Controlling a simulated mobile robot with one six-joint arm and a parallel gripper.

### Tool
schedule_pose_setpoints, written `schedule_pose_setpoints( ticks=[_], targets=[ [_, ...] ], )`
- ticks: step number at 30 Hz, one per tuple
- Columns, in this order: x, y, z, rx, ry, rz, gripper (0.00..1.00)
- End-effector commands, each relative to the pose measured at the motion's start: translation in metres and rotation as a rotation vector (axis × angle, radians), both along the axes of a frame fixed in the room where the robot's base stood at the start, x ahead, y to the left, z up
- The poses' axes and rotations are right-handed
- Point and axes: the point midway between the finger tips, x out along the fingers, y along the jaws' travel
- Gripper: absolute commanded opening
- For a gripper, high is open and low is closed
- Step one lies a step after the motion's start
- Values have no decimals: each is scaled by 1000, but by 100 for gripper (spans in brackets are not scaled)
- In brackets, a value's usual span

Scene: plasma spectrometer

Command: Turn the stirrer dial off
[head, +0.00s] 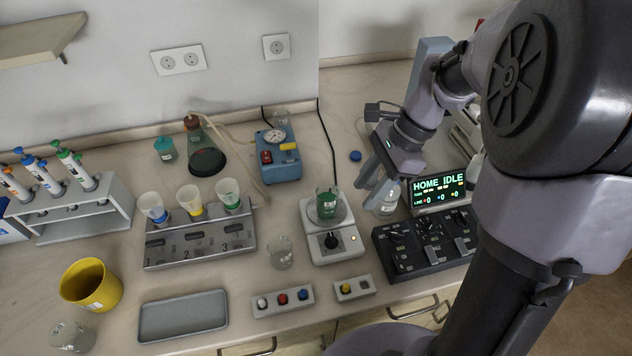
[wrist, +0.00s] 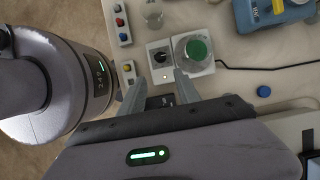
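The stirrer (head: 347,244) is a white box on the bench with a black dial (head: 331,242) on its front part. A glass beaker with green liquid (head: 326,205) stands on its plate. In the wrist view the dial (wrist: 160,57) and the green beaker (wrist: 196,50) show just beyond the fingers. A small lit spot (wrist: 165,77) shows near the stirrer's front edge. My gripper (head: 367,180) is above and to the right of the stirrer, apart from the dial. In the wrist view my gripper (wrist: 159,76) is open, with nothing between its fingers.
A black control panel (head: 425,245) and a lit display (head: 438,190) stand right of the stirrer. A clear bottle (head: 386,200) stands below my gripper. Two button boxes (head: 283,300) (head: 355,288) lie in front. A small beaker (head: 280,253) is on the left.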

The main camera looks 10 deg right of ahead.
Motion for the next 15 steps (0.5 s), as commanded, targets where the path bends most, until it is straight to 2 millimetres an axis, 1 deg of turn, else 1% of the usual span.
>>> schedule_pose_setpoints(
  ticks=[1,9,12,15],
  targets=[
    [-1,5,-17,0,3,3,39],
    [-1,37,-95,-1,1,7,39],
    [-1,47,-119,-1,1,7,39],
    [-1,55,-136,-2,0,8,39]
  ],
)
